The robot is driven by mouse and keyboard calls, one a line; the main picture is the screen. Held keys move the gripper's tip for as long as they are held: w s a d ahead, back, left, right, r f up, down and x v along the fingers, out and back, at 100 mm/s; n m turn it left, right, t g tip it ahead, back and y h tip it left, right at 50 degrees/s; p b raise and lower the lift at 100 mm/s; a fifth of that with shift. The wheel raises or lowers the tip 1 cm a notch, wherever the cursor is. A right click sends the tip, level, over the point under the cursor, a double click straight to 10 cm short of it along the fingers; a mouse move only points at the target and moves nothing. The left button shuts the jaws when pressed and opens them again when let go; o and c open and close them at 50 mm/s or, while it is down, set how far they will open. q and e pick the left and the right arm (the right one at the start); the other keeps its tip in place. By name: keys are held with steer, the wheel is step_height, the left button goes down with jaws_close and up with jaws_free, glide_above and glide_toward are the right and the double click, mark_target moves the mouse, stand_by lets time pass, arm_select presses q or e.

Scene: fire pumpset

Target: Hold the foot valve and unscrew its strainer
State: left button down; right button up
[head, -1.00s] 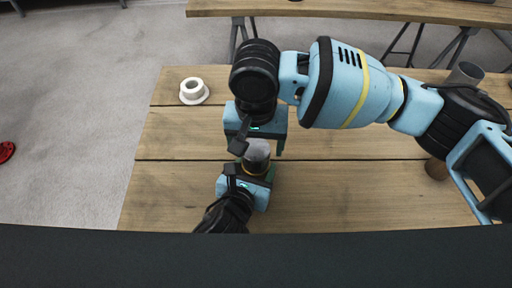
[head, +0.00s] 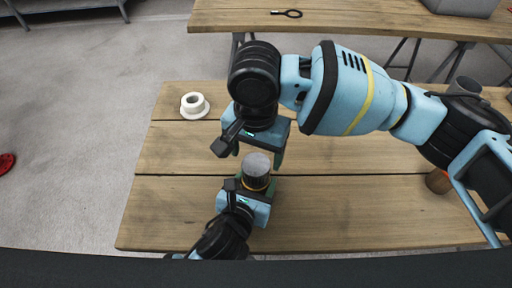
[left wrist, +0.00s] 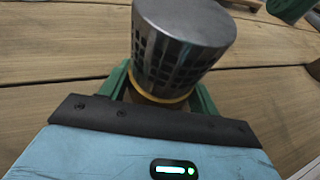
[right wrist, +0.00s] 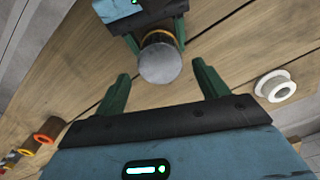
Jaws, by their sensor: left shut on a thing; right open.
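The foot valve stands upright in my left gripper (head: 252,187), with its grey perforated strainer (head: 257,164) on top. In the left wrist view the strainer (left wrist: 180,45) shows a slotted wall and a plain flat end, with a yellow ring (left wrist: 160,97) below it. My left gripper's green fingers close around the body beneath the ring; most of that body is hidden. My right gripper (head: 252,152) is open and empty, just beyond the strainer. In the right wrist view the strainer's round end (right wrist: 159,64) lies ahead between the spread fingers, apart from them.
A white flanged ring (head: 194,105) sits at the far left of the wooden table (head: 330,210). Pipe-like pieces (right wrist: 48,130) with coloured rims stand at the table's other side. A second table (head: 350,22) stands behind.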

mark_target(256, 164)
steer(key=shift+f, duration=3.45)
